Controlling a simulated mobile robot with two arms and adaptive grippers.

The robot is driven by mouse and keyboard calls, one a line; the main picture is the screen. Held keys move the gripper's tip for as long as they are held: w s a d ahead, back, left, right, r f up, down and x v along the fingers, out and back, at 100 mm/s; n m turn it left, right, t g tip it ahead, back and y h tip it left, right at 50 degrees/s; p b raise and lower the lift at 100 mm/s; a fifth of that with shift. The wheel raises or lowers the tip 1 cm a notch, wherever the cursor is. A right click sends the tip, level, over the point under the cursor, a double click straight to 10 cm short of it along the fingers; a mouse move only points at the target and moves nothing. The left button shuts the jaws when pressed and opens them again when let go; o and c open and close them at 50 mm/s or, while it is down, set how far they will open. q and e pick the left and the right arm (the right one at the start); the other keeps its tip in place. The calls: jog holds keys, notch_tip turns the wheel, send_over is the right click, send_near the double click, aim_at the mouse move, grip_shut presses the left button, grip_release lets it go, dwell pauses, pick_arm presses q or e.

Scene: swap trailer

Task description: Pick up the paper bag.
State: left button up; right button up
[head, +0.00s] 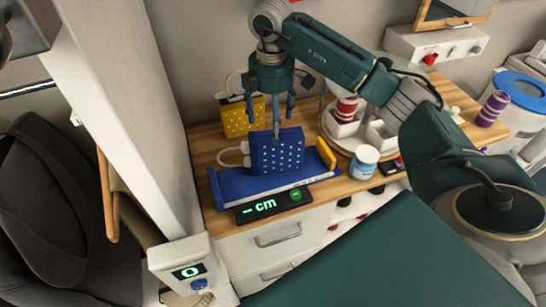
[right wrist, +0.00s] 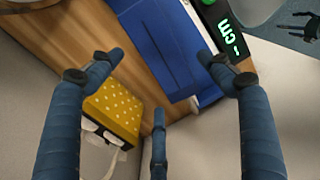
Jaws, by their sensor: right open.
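The board also shows in the right wrist view (right wrist: 165,45). My left gripper is out of view.
A dark "-cm" display (head: 272,206) lies in front of the board. To the right are a white and blue jar (head: 364,162) and a round caddy with red-striped cups. A purple-striped cup (head: 492,108) stands farther right. A white post (head: 125,100) rises at the left.

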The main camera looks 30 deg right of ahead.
aim_at(271, 132)
jog(key=f, duration=0.1)
jog(key=f+b, duration=0.1)
jog(key=shift+w+f, duration=0.2)
jog(key=shift+f, duration=0.45)
jog(key=f+p, duration=0.1)
jog(key=f, duration=0.4)
jog(key=shift+s+d+f+p, duration=0.1)
jog(key=shift+s+f+p, duration=0.15)
jog(key=shift+p, duration=0.1)
jog(key=f, duration=0.1)
jog(key=f+p, duration=0.1)
jog(key=f, duration=0.1)
jog(key=shift+s+d+f+p, duration=0.2)
jog(key=shift+d+f+p, duration=0.1)
jog(key=shift+p, duration=0.1)
jog(key=shift+w+f, duration=0.1)
jog(key=shift+f, duration=0.4)
jog(key=c, duration=1.5)
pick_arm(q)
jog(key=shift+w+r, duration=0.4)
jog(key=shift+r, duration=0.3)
pick_arm(e)
jog(key=shift+r, duration=0.15)
